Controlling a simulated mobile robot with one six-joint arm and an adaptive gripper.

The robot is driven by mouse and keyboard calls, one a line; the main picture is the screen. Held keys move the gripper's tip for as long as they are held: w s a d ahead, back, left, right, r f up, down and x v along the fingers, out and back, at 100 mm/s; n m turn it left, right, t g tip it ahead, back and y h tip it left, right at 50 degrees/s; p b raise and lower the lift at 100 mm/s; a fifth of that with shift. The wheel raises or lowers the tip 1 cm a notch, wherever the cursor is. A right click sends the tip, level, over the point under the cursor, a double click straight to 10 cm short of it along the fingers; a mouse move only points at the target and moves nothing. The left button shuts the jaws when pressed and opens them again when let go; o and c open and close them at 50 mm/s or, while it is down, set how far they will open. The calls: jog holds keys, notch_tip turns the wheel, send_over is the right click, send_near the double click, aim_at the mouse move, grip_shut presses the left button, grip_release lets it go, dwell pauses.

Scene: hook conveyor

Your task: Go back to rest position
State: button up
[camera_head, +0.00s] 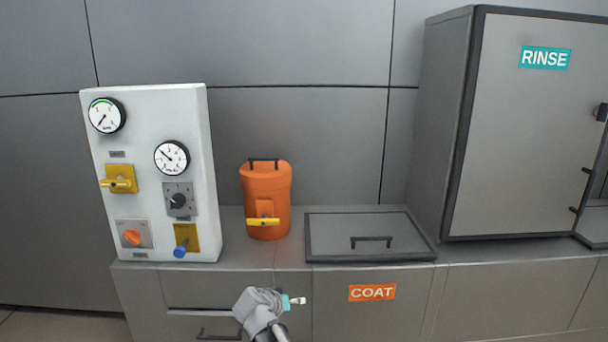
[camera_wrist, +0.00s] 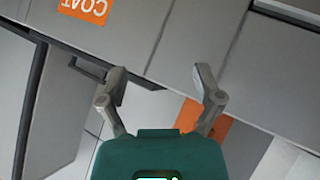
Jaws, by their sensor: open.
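My gripper (camera_head: 299,301) shows at the bottom of the head view, in front of the cabinet and below the counter top. In the wrist view my gripper (camera_wrist: 160,80) has its two fingers spread apart with nothing between them. It is open and empty. The cabinet front shows behind the fingers, turned at a slant. The orange COAT label (camera_head: 372,292) is to the right of my gripper in the head view, and it also shows at the top left of the wrist view (camera_wrist: 86,8).
A white panel (camera_head: 150,205) with gauges and knobs stands left on the counter. An orange canister (camera_head: 266,190) with a yellow handle stands beside it. A flat closed lid (camera_head: 340,225) lies right of that. A grey RINSE cabinet (camera_head: 530,140) stands far right. A drawer (camera_head: 215,293) is below.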

jog(key=s+d+f+g+y, duration=0.3)
jog(key=s+d+f+g, duration=0.15)
jog(key=s+d, duration=0.45)
jog(key=s+d+f+g+y, duration=0.3)
jog(key=s+d+g, duration=0.3)
jog(key=d, duration=0.6)
notch_tip(320, 180, up, 21)
jog(key=t+p, duration=0.1)
jog(key=p, duration=1.9)
jog(key=shift+s+f+p, duration=0.15)
jog(key=shift+s+p, duration=0.15)
jog(key=shift+p, duration=0.1)
jog(key=shift+a+t, duration=0.1)
jog(key=shift+t, duration=0.15)
